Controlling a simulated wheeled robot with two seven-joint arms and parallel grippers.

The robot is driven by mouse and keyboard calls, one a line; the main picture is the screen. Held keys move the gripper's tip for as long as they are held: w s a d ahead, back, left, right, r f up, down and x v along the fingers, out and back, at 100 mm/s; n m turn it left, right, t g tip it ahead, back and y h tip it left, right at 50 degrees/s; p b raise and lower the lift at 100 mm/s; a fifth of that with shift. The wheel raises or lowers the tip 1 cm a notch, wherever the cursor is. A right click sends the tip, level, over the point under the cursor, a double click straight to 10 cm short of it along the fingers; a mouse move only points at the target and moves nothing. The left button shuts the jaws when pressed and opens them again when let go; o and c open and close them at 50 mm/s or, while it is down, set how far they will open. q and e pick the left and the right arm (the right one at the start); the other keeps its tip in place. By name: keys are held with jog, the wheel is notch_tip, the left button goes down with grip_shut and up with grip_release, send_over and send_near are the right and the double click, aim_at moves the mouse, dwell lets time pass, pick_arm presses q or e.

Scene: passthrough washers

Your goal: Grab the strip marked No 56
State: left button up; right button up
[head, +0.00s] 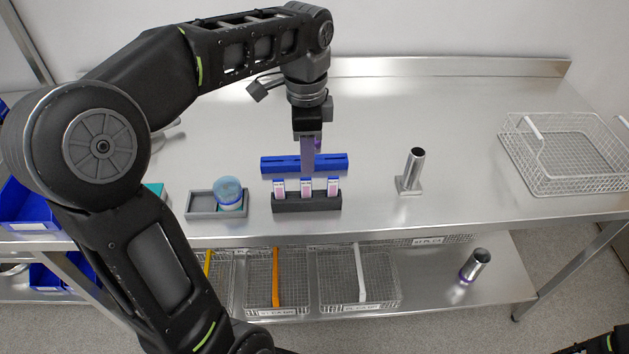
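Three strips with blue tops and pink-and-white labels stand upright in a dark holder: a left strip (279,188), a middle strip (306,188) and a right strip (333,187). The dark holder (306,204) sits near the front edge of the table. Their numbers are too small to read, so I cannot tell which is No 56. My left gripper (308,160) points down just behind the strips, in front of the blue grooved block (335,162). A narrow grey-purple shape hangs at its end; I cannot tell whether its fingers are apart. My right gripper is out of view.
A grey tray (202,206) with a round blue-lidded container (229,192) stands left of the holder. A metal tube on a base (411,172) stands to the right. A wire basket (568,180) is at far right. Wire baskets sit on the lower shelf (430,285).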

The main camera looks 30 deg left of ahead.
aim_at(306, 181)
pick_arm(q)
jog(key=shift+s+r, duration=0.1)
jog(key=shift+s, duration=0.15)
jog(key=shift+w+f, duration=0.1)
jog(key=shift+f, duration=1.25)
jog(key=shift+a+f+p, duration=0.1)
jog(key=shift+f+p, duration=0.4)
jog(key=shift+f, duration=2.15)
grip_shut()
